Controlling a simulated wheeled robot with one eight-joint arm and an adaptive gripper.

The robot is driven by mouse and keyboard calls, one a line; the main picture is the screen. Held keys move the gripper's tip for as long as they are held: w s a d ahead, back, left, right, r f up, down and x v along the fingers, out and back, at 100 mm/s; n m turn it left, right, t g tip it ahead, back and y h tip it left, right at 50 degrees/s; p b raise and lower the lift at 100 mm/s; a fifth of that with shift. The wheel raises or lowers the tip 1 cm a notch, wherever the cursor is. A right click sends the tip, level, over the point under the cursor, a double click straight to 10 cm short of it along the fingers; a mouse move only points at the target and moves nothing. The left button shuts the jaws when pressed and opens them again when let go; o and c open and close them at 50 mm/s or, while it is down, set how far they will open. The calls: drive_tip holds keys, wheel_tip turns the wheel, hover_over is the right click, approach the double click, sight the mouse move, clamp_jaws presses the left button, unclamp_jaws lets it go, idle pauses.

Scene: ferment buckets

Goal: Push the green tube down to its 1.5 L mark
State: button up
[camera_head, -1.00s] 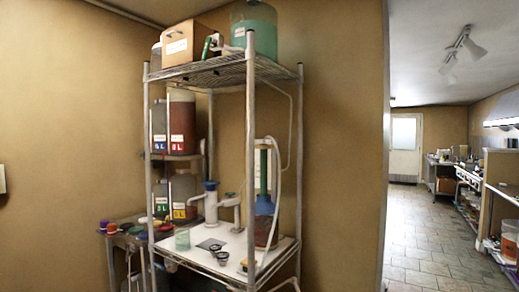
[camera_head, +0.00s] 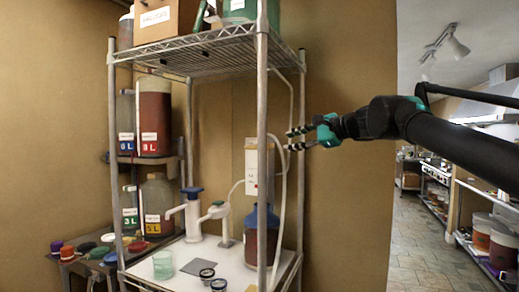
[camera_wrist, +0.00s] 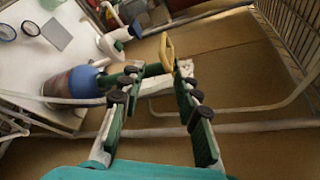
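The green tube (camera_wrist: 112,77) shows in the wrist view, rising from the blue top (camera_wrist: 88,80) of a jug. Its upper end lies near my fingertips, with a tan loop (camera_wrist: 168,52) close by; I cannot tell whether they touch. In the head view the jug with the blue top (camera_head: 249,216) and dark red contents stands on the shelf's white board, partly behind the front post. The tube is mostly hidden there. My gripper (camera_head: 293,139) is open, fingers pointing left beside the right rear post; its fingers also show apart in the wrist view (camera_wrist: 157,70). Any mark is unreadable.
The wire rack's front post (camera_head: 262,110) stands left of my gripper. A clear hose (camera_head: 282,180) hangs beside the jug. A box (camera_head: 165,20) sits above.

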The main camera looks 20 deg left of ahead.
drive_tip(key=x, duration=1.7)
drive_tip(key=shift+w+a+r, duration=0.2)
drive_tip(key=shift+a+r, duration=0.05)
drive_tip(key=shift+r, duration=0.1)
drive_tip(key=shift+c, duration=0.3)
clamp_jaws()
